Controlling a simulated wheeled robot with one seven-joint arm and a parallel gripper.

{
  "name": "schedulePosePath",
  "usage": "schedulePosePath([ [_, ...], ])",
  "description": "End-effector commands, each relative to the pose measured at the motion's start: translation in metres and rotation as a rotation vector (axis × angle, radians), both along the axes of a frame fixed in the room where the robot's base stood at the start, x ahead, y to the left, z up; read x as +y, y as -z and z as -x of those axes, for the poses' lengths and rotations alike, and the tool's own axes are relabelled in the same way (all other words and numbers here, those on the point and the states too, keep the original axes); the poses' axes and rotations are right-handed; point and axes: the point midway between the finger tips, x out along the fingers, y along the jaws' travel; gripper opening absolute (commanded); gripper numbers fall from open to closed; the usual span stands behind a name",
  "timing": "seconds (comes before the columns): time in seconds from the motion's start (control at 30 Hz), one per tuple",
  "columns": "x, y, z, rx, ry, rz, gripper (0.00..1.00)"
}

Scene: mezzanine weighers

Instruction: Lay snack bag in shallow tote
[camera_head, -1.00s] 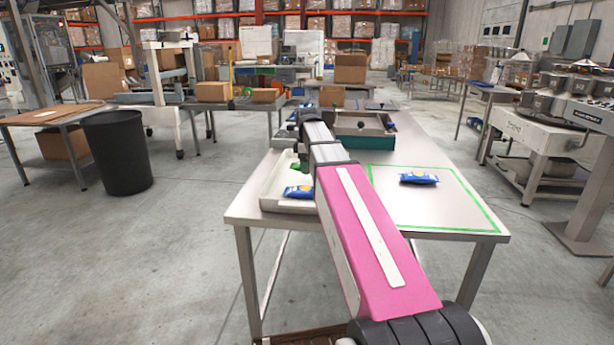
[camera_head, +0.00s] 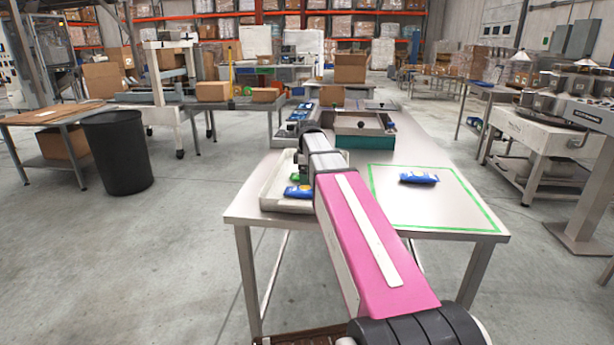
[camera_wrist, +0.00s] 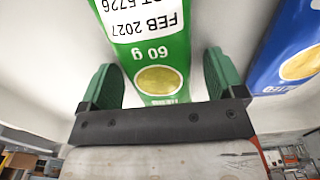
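A green snack bag (camera_wrist: 150,45) marked 60 g lies between the two fingers of my gripper (camera_wrist: 163,85) in the wrist view. The fingers are apart, with a gap on the right side of the bag. A blue bag (camera_wrist: 290,65) lies to the right. In the head view a shallow cream tray (camera_head: 268,203) at the table's left edge holds a blue bag (camera_head: 298,192) and the green bag (camera_head: 295,177), partly hidden by my arm. A teal-sided tote (camera_head: 380,141) stands behind. Another blue bag (camera_head: 418,178) lies on the table.
Green tape (camera_head: 470,195) outlines a square around the lone blue bag on the steel table (camera_head: 440,150). More blue bags (camera_head: 300,115) lie in a container at the far left of the table. A black bin (camera_head: 117,150) stands on the floor left.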

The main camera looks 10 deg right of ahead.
Motion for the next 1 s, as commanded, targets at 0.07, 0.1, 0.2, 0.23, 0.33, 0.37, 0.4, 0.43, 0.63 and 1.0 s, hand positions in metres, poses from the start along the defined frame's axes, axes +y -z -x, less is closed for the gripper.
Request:
schedulePosePath([
  [0.07,0.0,0.0,0.0,0.0,0.0,0.0,0.88],
  [0.1,0.0,0.0,0.0,0.0,0.0,0.0,0.88],
  [0.2,0.0,-0.001,0.0,0.0,0.0,0.0,0.88],
  [0.23,0.0,-0.001,0.0,0.0,0.0,0.0,0.88],
  [0.33,0.0,-0.007,0.0,-0.001,0.0,0.0,0.88],
  [0.37,0.0,-0.01,-0.001,-0.001,0.0,0.0,0.88],
  [0.4,0.0,-0.015,-0.001,-0.001,0.0,0.0,0.88],
  [0.43,0.0,-0.019,-0.001,-0.001,0.0,0.0,0.88],
  [0.63,0.0,-0.053,-0.001,-0.002,0.0,0.0,0.88],
  [1.0,0.0,-0.11,-0.001,-0.001,0.0,0.0,0.88],
])
